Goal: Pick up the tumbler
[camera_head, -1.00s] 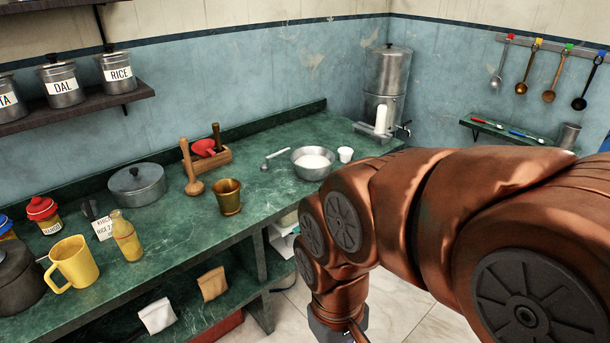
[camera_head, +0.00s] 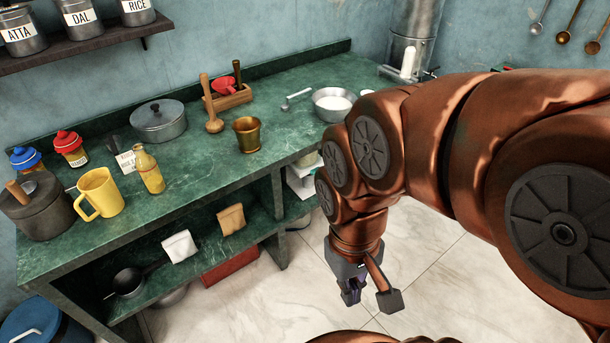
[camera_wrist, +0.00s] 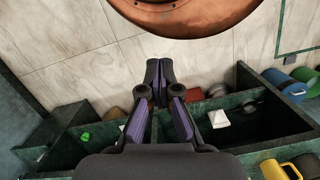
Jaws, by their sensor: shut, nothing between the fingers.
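No steel tumbler is clear in the current views. The plain steel cup seen earlier on the small right wall shelf is now out of frame or behind my arm. A brass cup-shaped vessel (camera_head: 247,134) stands upright on the green counter; I cannot tell whether it is a tumbler or a mortar. My gripper (camera_head: 352,292) hangs pointing down in front of the counter, over the floor, well apart from the vessel. In the wrist view my gripper (camera_wrist: 159,72) has its fingers together with nothing between them.
The green counter (camera_head: 190,165) also holds a yellow mug (camera_head: 99,193), a bottle (camera_head: 147,170), a lidded pot (camera_head: 158,122) and a steel bowl of white contents (camera_head: 332,104). Packets (camera_head: 180,246) lie on its lower shelf. A blue bin (camera_head: 40,325) stands lower left. Tiled floor is open.

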